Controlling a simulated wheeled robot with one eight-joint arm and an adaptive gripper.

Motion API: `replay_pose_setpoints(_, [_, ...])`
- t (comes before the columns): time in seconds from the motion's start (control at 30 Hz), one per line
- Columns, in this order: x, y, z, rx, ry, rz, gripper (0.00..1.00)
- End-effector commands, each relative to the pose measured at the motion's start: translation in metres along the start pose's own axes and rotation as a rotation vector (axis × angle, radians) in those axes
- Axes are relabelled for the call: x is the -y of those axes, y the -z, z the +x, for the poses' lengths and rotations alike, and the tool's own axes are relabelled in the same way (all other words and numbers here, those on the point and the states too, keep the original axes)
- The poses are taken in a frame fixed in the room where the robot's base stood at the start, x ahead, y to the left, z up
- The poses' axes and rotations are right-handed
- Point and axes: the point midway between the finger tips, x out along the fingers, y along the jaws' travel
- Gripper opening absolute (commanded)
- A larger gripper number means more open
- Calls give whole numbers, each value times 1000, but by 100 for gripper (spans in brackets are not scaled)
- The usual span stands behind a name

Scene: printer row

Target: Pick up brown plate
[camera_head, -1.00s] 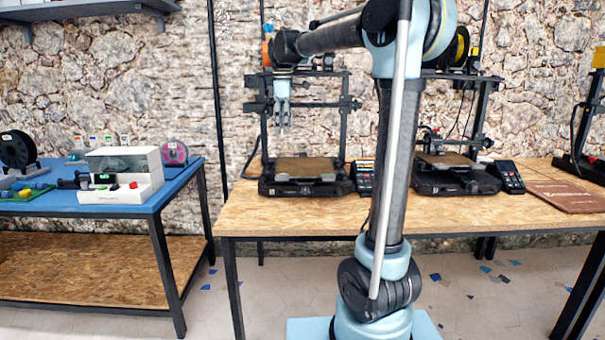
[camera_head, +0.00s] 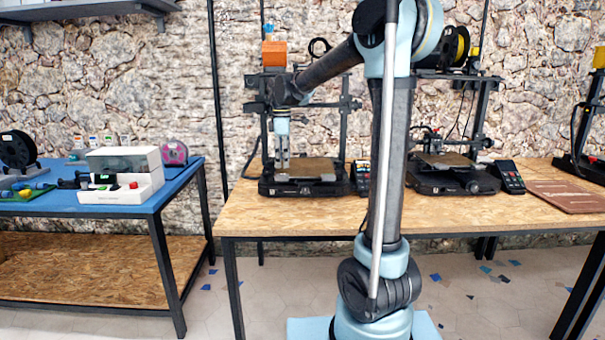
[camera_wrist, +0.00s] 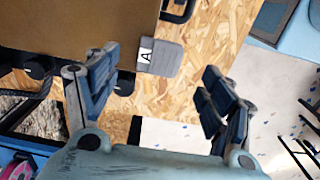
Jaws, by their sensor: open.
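The brown plate (camera_head: 318,165) lies flat on the bed of the left black printer. In the wrist view the brown plate (camera_wrist: 85,25) fills the upper left, and a grey tab marked "A" (camera_wrist: 165,60) sticks out from its edge. My gripper (camera_head: 282,163) points down over the left part of this plate in the head view. In the wrist view my gripper (camera_wrist: 160,82) is open and empty, with the tab showing between and beyond the fingers. I cannot tell the exact gap between the fingertips and the plate.
The left printer's frame (camera_head: 350,125) stands around the bed. A control screen (camera_head: 361,176) sits beside it. A second printer (camera_head: 452,180) and a brown board (camera_head: 565,196) are farther right on the wooden table (camera_head: 300,215). A blue table (camera_head: 130,205) is at left.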

Motion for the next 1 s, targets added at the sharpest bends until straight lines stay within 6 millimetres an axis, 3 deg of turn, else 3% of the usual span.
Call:
replay_pose_setpoints(0.4, [-1, 4, 47, 0, 0, 0, 75])
replay_pose_setpoints(0.7, [-1, 3, 51, 0, 0, 0, 75])
replay_pose_setpoints(0.77, [-1, 3, 51, 0, 0, 0, 64])
replay_pose_setpoints(1.0, [-1, 3, 51, 0, 0, 0, 9])
